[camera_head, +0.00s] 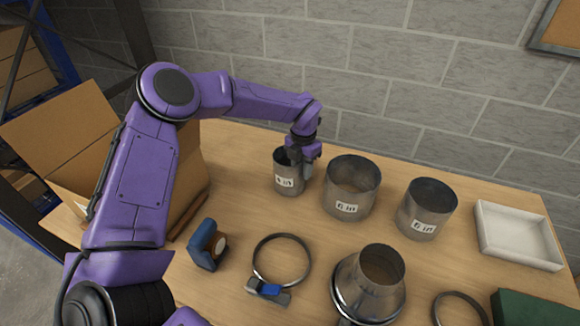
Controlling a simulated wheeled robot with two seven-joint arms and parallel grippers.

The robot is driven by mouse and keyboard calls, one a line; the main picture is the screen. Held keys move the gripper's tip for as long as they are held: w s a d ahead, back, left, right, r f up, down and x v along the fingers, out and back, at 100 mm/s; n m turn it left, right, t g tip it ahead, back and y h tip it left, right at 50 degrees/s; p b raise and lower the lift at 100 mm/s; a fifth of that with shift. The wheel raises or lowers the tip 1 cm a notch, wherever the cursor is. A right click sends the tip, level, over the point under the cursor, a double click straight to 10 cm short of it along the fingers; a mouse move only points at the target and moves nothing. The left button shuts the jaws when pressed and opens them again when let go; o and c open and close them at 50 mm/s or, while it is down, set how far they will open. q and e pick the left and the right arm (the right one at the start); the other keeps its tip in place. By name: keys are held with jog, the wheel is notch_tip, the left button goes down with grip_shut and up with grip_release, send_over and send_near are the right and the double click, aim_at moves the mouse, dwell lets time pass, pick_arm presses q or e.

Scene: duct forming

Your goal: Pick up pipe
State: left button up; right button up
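Three open metal pipes stand upright on the wooden table (240,210). The narrowest pipe (289,172) is at the left, a wide pipe (351,190) is in the middle, and a medium pipe (427,210) is at the right. Each has a white label. My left gripper (300,164) points down at the right rim of the narrowest pipe. Part of it overlaps the pipe's mouth and part lies along its right side. The fingertips are too small and hidden to show whether they grip the wall. My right gripper is not in view.
A metal reducer cone (369,285) stands at the front, with a clamp ring (281,262) to its left and another ring (459,309) to its right. A blue tape-measure-like tool (206,245), white tray (517,235), green box (534,308) and cardboard box (75,140) surround them. A block wall stands behind.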

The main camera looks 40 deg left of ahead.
pick_arm(q)
grip_shut()
